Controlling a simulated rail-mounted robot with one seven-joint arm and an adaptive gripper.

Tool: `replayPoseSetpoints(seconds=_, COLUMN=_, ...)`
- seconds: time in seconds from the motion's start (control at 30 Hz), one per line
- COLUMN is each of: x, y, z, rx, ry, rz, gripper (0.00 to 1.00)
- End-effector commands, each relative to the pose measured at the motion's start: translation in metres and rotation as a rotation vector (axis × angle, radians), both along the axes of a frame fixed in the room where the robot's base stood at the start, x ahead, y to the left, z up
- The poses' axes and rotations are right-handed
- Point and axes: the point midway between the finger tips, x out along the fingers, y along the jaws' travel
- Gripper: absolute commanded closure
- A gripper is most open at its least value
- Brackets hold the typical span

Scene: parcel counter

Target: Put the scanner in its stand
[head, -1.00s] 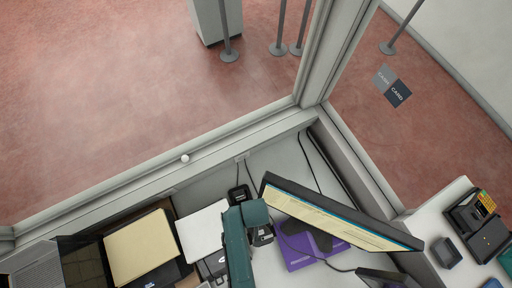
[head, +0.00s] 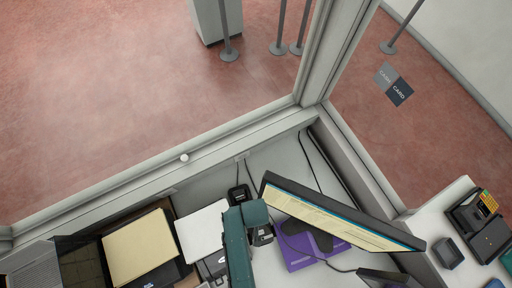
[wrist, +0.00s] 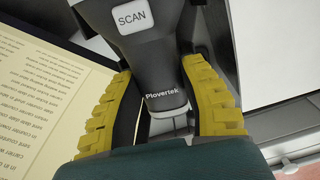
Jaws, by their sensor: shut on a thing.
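The scanner (wrist: 152,60) is a dark grey handheld device with a white SCAN button and the name Plovertek. In the wrist view it lies between the yellow ribbed pads of my gripper (wrist: 160,88), which is shut on it. Its far end is cut off at the top of that view. In the head view my teal gripper (head: 254,215) is over the counter, left of the monitor, and a dark part shows beside it. A small black holder (head: 239,194) stands just behind my gripper near the ledge; I cannot tell for sure that it is the stand.
The large monitor (head: 340,215) leans close on the right, above a purple mat (head: 303,257). White paper (head: 203,233) and a cream pad (head: 139,247) lie to the left. Cables cross the counter behind. A card terminal (head: 485,225) is far right.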

Motion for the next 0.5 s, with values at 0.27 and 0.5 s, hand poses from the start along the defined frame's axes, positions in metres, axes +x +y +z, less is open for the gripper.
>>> replayPoseSetpoints(seconds=0.27, x=0.0004, y=0.0000, z=-0.0060, rx=0.000, ry=-0.001, rz=0.000, gripper=0.98)
replayPoseSetpoints(seconds=0.5, x=0.0000, y=0.0000, z=-0.0113, rx=0.000, ry=0.000, rz=0.000, gripper=0.98)
